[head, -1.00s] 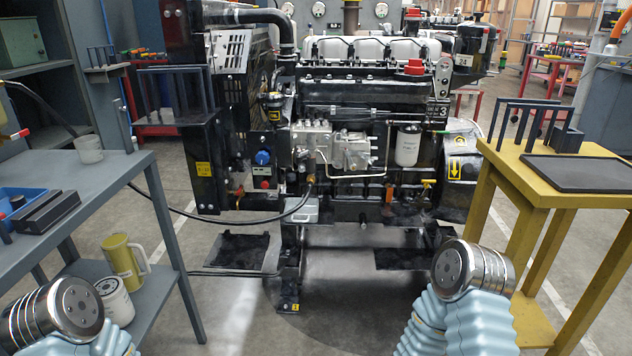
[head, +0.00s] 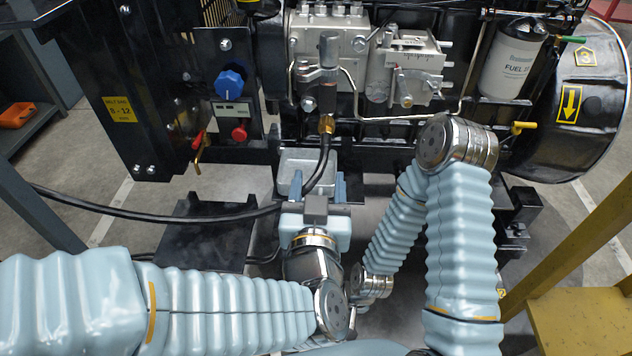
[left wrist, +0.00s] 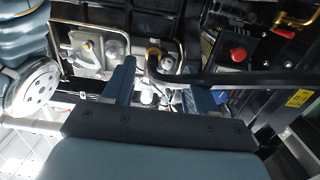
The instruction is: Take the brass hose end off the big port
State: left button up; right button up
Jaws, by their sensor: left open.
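The brass hose end (head: 327,124) sits at the bottom of the grey port fitting (head: 328,75) on the engine's front. A black hose (head: 120,212) hangs from it, bends down and runs off to the left. My left gripper (head: 312,180) is open below the brass end, its two blue fingers pointing at the engine and apart from the brass. In the left wrist view, the brass end (left wrist: 153,53) shows just beyond and between the fingertips (left wrist: 160,68), with the hose bending to the right. My right gripper is not visible; only its arm shows.
A shallow metal tray (head: 294,170) is just behind the left fingers. A blue knob (head: 230,82) and red knob (head: 239,133) are left of the port. A white fuel filter (head: 510,62) is at right. A yellow table (head: 590,310) stands lower right.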

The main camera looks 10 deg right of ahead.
aim_at(325, 149)
pick_arm(q)
jog(key=shift+t, duration=0.4)
jog(key=w+d, duration=0.1)
jog(key=w, duration=0.1)
jog(key=w+r+b, duration=0.1)
jog(key=w, duration=0.1)
jog(key=w+d+r, duration=0.1)
jog(key=w, duration=0.1)
jog(key=shift+w+d+b, duration=0.3)
jog(key=shift+x, duration=1.2)
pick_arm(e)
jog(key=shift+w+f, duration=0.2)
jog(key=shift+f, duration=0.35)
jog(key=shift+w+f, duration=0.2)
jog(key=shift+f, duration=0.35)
pick_arm(q)
jog(key=shift+d, duration=0.1)
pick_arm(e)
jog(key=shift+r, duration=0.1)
pick_arm(q)
grip_shut()
